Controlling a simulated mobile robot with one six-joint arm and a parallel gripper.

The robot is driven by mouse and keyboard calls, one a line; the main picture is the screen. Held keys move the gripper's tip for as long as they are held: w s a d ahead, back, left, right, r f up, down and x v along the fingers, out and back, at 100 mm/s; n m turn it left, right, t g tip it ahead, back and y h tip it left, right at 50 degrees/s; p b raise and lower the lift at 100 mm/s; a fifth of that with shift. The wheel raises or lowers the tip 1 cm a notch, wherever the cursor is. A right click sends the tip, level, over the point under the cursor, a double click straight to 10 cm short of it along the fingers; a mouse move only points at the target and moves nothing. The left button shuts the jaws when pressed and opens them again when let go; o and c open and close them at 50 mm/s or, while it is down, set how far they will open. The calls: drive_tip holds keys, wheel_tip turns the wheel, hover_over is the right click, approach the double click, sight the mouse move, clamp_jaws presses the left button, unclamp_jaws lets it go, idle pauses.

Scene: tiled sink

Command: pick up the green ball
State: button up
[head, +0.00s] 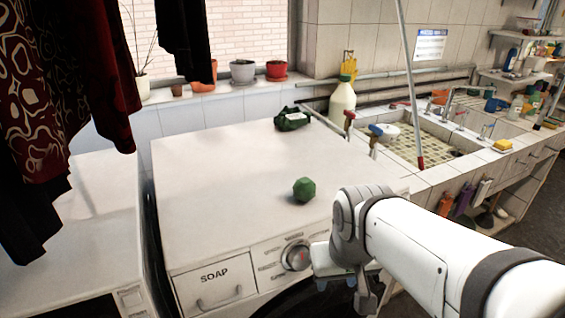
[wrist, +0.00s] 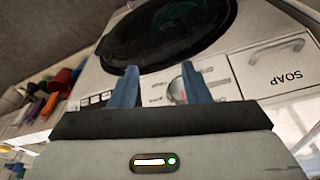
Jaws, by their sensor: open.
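The green ball (head: 304,189) is faceted and sits on top of the white washing machine (head: 215,180), near its front edge. My gripper shows in the wrist view (wrist: 158,88) with its two blue fingers apart and nothing between them. It faces the machine's front panel, with the knob beyond the fingers. In the head view my gripper (head: 348,284) is low in front of the machine, below and to the right of the ball, partly hidden by my arm. The ball is not visible in the wrist view.
A dark green packet (head: 292,118) lies at the machine's back edge. A pale bottle (head: 342,101) stands behind it by the tiled sink (head: 425,145). Dark clothes (head: 60,110) hang at the left. The machine top around the ball is clear.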

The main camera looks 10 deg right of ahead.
sight(306, 183)
drive_tip(key=o, duration=0.6)
drive_tip(key=w+r+m+p, duration=0.1)
drive_tip(key=w, duration=0.3)
drive_tip(key=w+r+p, duration=0.1)
drive_tip(key=w+r, duration=0.1)
drive_tip(key=w, duration=0.2)
drive_tip(key=w+r+m+t+p, duration=0.1)
drive_tip(key=w+r, duration=0.1)
drive_tip(key=w, duration=0.2)
drive_tip(key=shift+a+r+m, duration=0.2)
drive_tip(key=shift+a+m, duration=0.1)
drive_tip(key=shift+a, duration=0.05)
drive_tip(key=shift+o, duration=0.8)
drive_tip(key=w+m+p, duration=0.1)
drive_tip(key=w, duration=0.3)
drive_tip(key=w+r+p, duration=0.1)
drive_tip(key=w, duration=0.3)
drive_tip(key=w+m+t, duration=0.1)
drive_tip(key=w, duration=0.3)
drive_tip(key=shift+w+d+r+m+p, duration=0.2)
drive_tip(key=shift+d+m+p, duration=0.1)
drive_tip(key=shift+p, duration=0.1)
drive_tip(key=shift+a+p+x, duration=0.15)
drive_tip(key=shift+p+x, duration=0.2)
drive_tip(key=shift+x, duration=1.5)
drive_tip(key=shift+a+p+x, duration=0.15)
drive_tip(key=shift+p+x, duration=0.2)
drive_tip(key=shift+x, duration=1.55)
